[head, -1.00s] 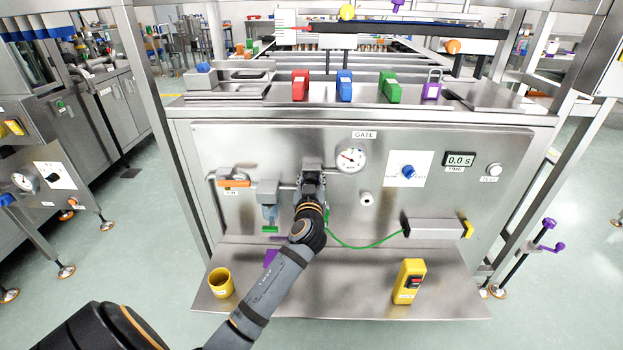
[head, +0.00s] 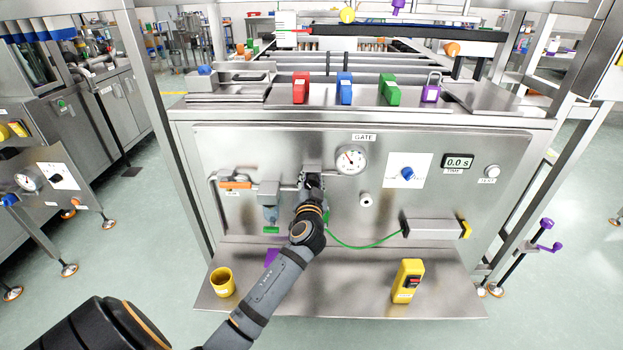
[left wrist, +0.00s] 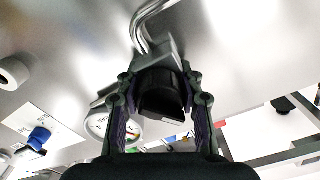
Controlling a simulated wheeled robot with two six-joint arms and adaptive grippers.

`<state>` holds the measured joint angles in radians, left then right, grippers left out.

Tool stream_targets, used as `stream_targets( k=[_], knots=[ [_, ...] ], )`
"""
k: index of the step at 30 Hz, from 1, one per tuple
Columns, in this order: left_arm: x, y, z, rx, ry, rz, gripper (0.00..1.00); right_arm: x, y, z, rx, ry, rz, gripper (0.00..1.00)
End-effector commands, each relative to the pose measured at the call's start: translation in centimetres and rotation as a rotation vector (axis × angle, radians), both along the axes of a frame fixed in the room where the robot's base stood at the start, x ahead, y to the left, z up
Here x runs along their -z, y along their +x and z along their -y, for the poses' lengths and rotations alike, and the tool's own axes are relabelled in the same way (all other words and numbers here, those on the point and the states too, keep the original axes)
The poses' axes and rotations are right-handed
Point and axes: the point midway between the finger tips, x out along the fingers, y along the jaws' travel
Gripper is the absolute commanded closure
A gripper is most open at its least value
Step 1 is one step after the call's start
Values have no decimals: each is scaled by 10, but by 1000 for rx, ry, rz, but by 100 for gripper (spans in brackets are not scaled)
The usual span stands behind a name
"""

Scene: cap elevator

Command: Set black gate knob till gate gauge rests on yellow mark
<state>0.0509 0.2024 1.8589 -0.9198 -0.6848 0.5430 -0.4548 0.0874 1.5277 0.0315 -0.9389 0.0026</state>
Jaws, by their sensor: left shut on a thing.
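The gate gauge (head: 351,159) is a round white dial under the GATE label on the steel panel. Its needle points to the upper left; the yellow mark is too small to make out in the head view. The gauge also shows partly in the left wrist view (left wrist: 97,124), behind my gripper's finger. My left gripper (head: 313,184) is at the fitting left of and below the gauge. In the left wrist view its fingers (left wrist: 162,105) are shut around the black gate knob (left wrist: 160,95). In the head view the gripper mostly hides the knob. My right gripper is not in view.
A filter bowl (head: 269,200) and an orange-handled valve (head: 236,184) are close left of my gripper. A blue knob (head: 408,173) is to the right. A green hose (head: 365,246) runs below. A yellow cup (head: 222,281) and yellow device (head: 408,281) stand on the shelf.

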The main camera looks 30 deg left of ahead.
Motion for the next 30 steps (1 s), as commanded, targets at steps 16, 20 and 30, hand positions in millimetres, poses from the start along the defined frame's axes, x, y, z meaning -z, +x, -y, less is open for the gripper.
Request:
stream_targets(
  k=[16,20,30],
  knots=[
    [1,0,0,0,41,-28,94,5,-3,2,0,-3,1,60],
    [1,0,0,0,41,-28,57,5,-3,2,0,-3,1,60],
    [0,0,0,0,41,-26,39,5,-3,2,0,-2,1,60]
  ],
)
